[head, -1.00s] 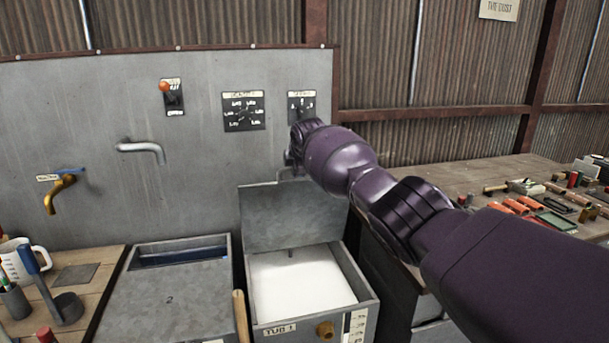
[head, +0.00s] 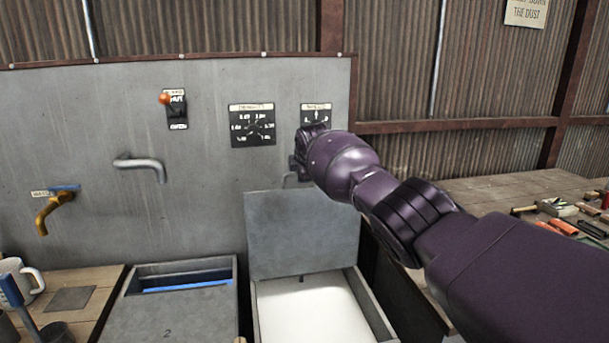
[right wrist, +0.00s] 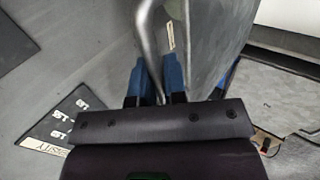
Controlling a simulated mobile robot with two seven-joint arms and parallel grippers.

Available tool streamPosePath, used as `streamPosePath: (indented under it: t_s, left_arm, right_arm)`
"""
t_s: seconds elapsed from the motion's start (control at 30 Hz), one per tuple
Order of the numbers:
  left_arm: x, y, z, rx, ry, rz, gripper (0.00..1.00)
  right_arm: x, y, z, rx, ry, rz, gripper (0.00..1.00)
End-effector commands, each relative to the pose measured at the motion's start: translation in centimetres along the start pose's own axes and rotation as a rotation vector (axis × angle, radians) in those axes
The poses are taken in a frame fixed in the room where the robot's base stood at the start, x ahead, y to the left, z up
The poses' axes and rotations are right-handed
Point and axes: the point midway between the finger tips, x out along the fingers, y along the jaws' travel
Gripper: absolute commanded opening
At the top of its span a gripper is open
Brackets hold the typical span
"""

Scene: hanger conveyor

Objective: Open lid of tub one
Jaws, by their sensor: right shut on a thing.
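The grey lid of tub one (head: 300,235) stands raised, nearly upright, at the back of the tub in the head view. Tub one (head: 381,318) is open below it, with a white content showing inside. My right gripper (head: 295,167) is just above the lid's top edge, near the wall panel. In the right wrist view its blue fingers (right wrist: 156,82) are shut on a bent metal bar (right wrist: 150,35) beside a grey panel. I cannot tell whether this bar is the lid's handle or a spout. My left gripper is out of view.
Tub two (head: 170,315) stands left of tub one, its cover leaving a gap with blue inside. The wall panel carries a spout (head: 142,166), a brass tap (head: 53,210), a red-knobbed switch (head: 174,108) and a dial (head: 252,125). A cluttered bench (head: 490,195) is at right.

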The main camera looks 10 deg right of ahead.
Motion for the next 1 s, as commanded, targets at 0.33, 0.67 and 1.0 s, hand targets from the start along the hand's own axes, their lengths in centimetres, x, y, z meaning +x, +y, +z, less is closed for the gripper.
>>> streamPosePath:
  t_s: [0.33,0.67,1.0]
  left_arm:
    - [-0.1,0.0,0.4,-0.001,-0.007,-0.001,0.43]
    - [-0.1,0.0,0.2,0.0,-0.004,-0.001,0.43]
    - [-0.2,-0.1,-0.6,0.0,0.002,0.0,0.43]
  right_arm:
    - [0.1,-0.1,0.0,0.002,0.0,-0.002,0.34]
    - [0.0,0.0,0.0,0.0,0.0,-0.001,0.37]
    - [-1.5,0.2,0.1,0.0,0.001,0.001,0.37]
